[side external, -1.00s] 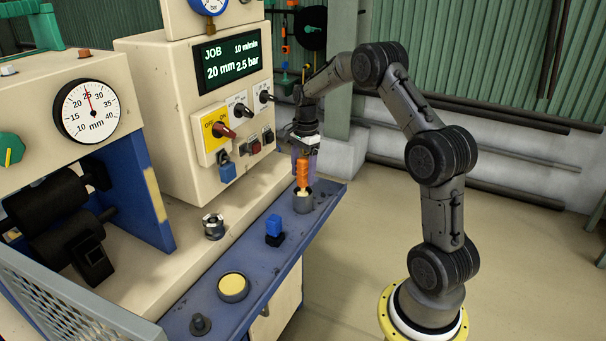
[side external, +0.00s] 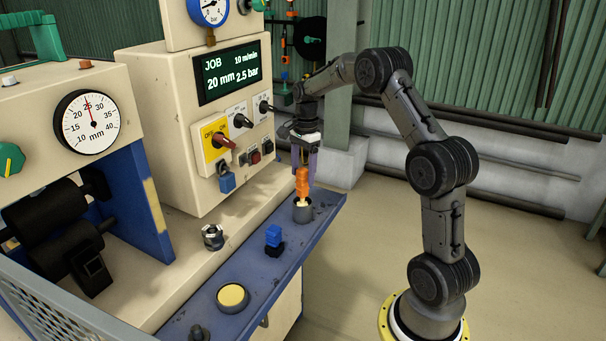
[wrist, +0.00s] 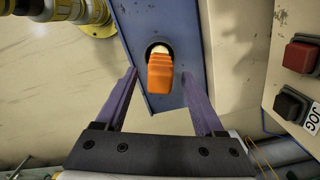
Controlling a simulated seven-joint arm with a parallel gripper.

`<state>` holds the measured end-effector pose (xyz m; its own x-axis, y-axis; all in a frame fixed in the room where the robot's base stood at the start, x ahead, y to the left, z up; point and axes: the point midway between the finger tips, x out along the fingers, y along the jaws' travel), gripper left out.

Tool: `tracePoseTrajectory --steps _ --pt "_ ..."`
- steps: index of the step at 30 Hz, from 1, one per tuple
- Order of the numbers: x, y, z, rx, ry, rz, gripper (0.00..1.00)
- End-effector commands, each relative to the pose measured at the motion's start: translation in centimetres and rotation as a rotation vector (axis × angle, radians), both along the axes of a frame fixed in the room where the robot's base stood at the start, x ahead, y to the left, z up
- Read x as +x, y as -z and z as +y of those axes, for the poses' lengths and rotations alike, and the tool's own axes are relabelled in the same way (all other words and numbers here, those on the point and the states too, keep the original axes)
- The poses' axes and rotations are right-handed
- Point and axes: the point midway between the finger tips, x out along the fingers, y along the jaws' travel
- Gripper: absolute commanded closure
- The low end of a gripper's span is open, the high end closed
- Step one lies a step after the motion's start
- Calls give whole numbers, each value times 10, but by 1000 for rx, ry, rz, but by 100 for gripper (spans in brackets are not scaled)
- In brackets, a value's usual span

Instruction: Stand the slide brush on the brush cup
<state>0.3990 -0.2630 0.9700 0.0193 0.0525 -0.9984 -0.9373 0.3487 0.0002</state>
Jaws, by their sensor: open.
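The slide brush, with an orange handle (side external: 302,184) and a pale lower end, stands about upright in the dark grey brush cup (side external: 302,213), handle up. The cup is at the far end of the blue ledge. In the wrist view the orange handle (wrist: 160,74) lies between my two purple fingers, with gaps on both sides, and hides much of the cup's dark opening. My gripper (side external: 304,165) is open and empty, pointing down over the top of the handle.
On the blue ledge (side external: 254,262) stand a blue block on a black base (side external: 273,237) and a yellow-topped round button (side external: 232,297). A metal nut-like fitting (side external: 212,237) sits nearby. The control panel with switches (side external: 228,140) rises close to the left of my gripper.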

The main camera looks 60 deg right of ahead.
Motion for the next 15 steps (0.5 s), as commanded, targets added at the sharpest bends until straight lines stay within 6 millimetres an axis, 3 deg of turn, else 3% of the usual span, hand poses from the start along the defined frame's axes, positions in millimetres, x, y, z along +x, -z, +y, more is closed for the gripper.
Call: tracePoseTrajectory --steps 15 --pt "0 -20 -1 0 0 -1 29"
